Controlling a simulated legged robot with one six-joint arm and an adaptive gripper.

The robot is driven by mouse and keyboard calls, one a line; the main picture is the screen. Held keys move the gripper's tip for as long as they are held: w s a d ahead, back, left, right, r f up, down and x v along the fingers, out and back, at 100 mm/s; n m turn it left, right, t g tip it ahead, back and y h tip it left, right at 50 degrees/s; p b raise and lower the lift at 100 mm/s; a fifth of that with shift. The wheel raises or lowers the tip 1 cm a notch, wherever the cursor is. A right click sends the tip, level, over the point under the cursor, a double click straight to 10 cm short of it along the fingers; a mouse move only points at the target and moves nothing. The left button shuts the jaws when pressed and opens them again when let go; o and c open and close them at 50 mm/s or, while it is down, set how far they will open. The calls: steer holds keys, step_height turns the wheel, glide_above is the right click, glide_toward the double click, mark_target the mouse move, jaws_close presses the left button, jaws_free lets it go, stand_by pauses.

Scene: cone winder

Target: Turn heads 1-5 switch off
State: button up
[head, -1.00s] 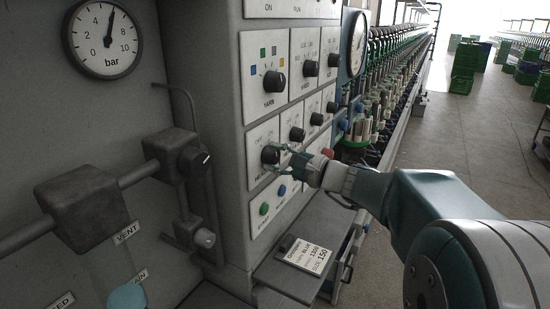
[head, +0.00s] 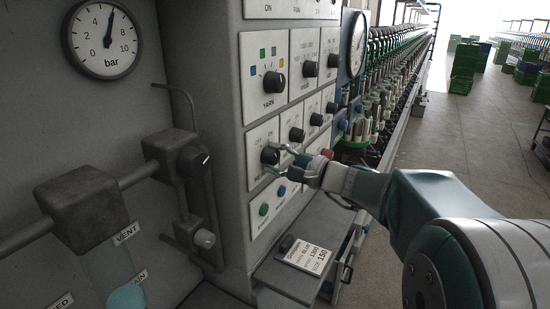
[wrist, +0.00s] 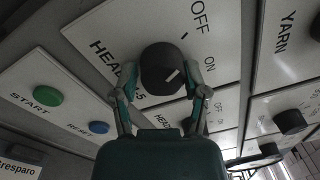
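The heads 1-5 switch is a round black knob (wrist: 162,66) on a white plate lettered OFF, ON and HEADS 1-5 in the wrist view. A short white mark shows on the knob's face. In the head view the knob (head: 269,156) sits in the lower left of the switch panel. My gripper (wrist: 162,76) has one finger on each side of the knob, spread around it. A narrow gap shows by the left finger; I cannot tell whether the right one touches. In the head view my gripper (head: 276,159) is at the knob, its fingers above and below.
A second heads knob (head: 296,134) is up and right of it, and the yarn knob (head: 274,82) is above. A green start button (wrist: 47,95) and a blue reset button (wrist: 98,127) are close by. A shelf with a card (head: 306,254) juts out below.

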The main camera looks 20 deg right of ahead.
steer(key=shift+o, duration=0.9)
steer(key=shift+a, duration=0.1)
steer(key=v, duration=1.2)
steer(key=shift+f, duration=0.1)
